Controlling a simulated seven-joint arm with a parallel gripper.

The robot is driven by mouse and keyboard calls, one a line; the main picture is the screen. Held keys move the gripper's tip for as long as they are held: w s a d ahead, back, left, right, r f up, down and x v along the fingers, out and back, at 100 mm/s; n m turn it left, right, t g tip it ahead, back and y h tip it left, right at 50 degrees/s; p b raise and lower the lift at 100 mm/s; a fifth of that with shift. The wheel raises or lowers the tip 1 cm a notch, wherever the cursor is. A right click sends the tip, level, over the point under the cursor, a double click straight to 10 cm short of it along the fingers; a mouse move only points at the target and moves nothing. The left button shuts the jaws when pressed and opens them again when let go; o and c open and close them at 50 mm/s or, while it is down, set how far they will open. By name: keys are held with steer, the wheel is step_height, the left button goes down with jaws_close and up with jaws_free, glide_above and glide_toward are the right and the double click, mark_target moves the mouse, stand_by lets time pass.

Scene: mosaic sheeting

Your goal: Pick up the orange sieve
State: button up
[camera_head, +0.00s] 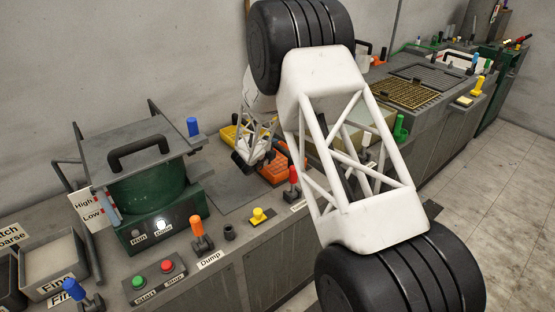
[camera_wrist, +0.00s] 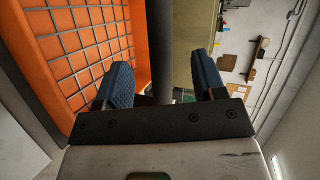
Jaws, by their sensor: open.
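The orange sieve (camera_head: 272,172) lies on the grey bench, partly hidden behind my gripper in the head view. In the wrist view, the sieve (camera_wrist: 42,50) fills the left side, with an orange rim and a grey wire grid. My gripper (camera_head: 250,160) is just above and at the left end of the sieve. In the wrist view, my gripper (camera_wrist: 162,82) shows two blue-padded fingers spread apart. A dark upright bar (camera_wrist: 160,45) runs between the fingers without visible contact on either side. I cannot tell whether this bar is the sieve's handle.
A green machine with a lidded drum (camera_head: 150,185) stands left of my gripper. A yellow object (camera_head: 228,134) lies behind the gripper. A red-topped lever (camera_head: 293,180), a yellow knob (camera_head: 258,216) and an orange lever (camera_head: 201,235) stand up near the bench front.

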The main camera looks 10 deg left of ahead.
mark_target(276, 147)
steer(key=shift+x, duration=2.6)
jaws_close()
